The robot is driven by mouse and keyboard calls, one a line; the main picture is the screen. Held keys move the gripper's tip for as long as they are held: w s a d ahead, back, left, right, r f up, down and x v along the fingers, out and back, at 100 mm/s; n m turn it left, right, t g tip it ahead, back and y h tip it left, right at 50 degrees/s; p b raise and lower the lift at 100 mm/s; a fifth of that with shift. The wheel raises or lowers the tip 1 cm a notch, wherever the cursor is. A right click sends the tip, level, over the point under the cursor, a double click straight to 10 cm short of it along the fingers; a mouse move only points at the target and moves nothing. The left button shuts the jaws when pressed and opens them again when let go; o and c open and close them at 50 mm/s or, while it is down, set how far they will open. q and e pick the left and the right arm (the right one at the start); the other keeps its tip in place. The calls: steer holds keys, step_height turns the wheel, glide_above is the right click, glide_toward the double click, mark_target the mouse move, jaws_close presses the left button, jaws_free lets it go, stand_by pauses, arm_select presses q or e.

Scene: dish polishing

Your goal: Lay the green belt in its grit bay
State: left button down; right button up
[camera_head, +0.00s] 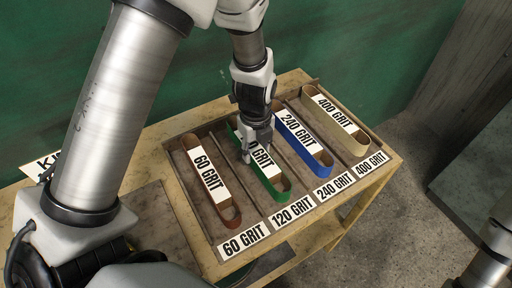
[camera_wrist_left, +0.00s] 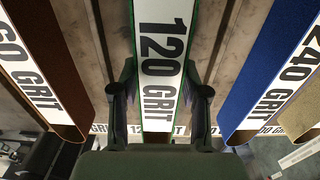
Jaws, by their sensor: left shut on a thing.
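The green belt (camera_head: 277,190) bears a white label reading 120 GRIT. It lies lengthwise in or just above the bay marked 120 GRIT, between the brown and blue belts; I cannot tell whether it touches the bay floor. My left gripper (camera_head: 250,148) is shut on the belt's sides near its middle and hides part of its label. In the left wrist view the belt (camera_wrist_left: 158,60) runs straight between the two fingers (camera_wrist_left: 159,92). The 120 GRIT bay plate (camera_head: 292,211) shows on the tray's front edge. My right gripper is not in view.
The brown 60 GRIT belt (camera_head: 207,175) lies left of the green one. The blue 240 GRIT belt (camera_head: 300,142) and tan 400 GRIT belt (camera_head: 338,122) lie to the right. Thin dividers separate the bays. A green wall (camera_head: 350,35) stands behind the wooden table (camera_head: 190,232).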

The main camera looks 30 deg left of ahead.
mark_target(256, 149)
arm_select(q)
steer(key=shift+s+a, duration=0.1)
steer(key=shift+s, duration=0.05)
steer(key=shift+f, duration=0.2)
steer(key=c, duration=0.6)
jaws_free()
steer(key=shift+w, duration=0.25)
steer(key=shift+s+r, duration=0.1)
steer(key=shift+r, duration=0.05)
step_height(256, 149, up, 12)
steer(key=shift+r+b, duration=0.1)
steer(key=shift+b, duration=0.5)
